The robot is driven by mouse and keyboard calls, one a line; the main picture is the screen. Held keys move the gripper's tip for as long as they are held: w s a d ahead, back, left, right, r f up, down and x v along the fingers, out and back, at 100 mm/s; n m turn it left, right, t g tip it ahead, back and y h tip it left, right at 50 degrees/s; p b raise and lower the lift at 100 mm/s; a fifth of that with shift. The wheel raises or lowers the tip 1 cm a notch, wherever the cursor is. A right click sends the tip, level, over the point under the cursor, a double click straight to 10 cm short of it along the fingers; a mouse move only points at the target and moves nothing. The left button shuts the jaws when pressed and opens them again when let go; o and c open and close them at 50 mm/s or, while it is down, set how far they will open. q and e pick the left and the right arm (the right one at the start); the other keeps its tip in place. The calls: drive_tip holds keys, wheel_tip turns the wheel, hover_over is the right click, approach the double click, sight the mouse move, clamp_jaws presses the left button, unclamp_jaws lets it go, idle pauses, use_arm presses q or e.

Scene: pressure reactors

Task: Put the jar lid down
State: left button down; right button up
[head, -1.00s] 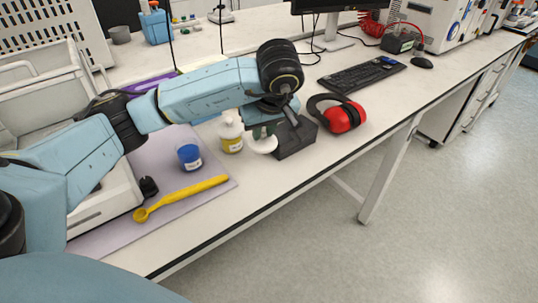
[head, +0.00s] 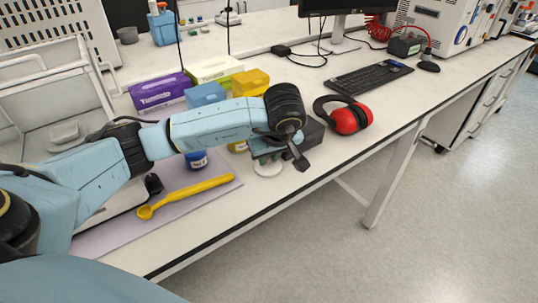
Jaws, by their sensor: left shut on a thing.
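The white jar lid (head: 267,170) is a pale disc just below my left gripper (head: 264,158), close to the bench's front edge. My left gripper is shut on the lid; its fingers are partly hidden by my wrist. The lid is at or just above the bench top; I cannot tell if it touches. A jar with a yellow label (head: 238,147) stands left of the gripper, mostly hidden behind my arm. A blue jar (head: 197,160) stands further left, its top hidden by my arm. My right gripper is not in view.
A yellow scoop (head: 190,193) lies on the lilac mat (head: 222,190). A dark block (head: 314,131) and red ear muffs (head: 350,118) are right of the gripper. Purple, blue and yellow boxes stand behind my arm. The bench front edge is close below the lid.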

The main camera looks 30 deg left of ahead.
use_arm(q)
drive_tip(key=c, duration=1.6)
unclamp_jaws()
drive_tip(key=shift+o, duration=1.5)
drive_tip(key=p+v, duration=0.2)
drive_tip(key=v, duration=0.5)
wheel_tip(320, 180, up, 5)
drive_tip(key=p, duration=0.2)
hover_over(273, 174)
drive_tip(key=s+d, duration=0.1)
drive_tip(key=d, duration=0.1)
drive_tip(key=shift+s+a, duration=0.1)
drive_tip(key=shift+a, duration=0.05)
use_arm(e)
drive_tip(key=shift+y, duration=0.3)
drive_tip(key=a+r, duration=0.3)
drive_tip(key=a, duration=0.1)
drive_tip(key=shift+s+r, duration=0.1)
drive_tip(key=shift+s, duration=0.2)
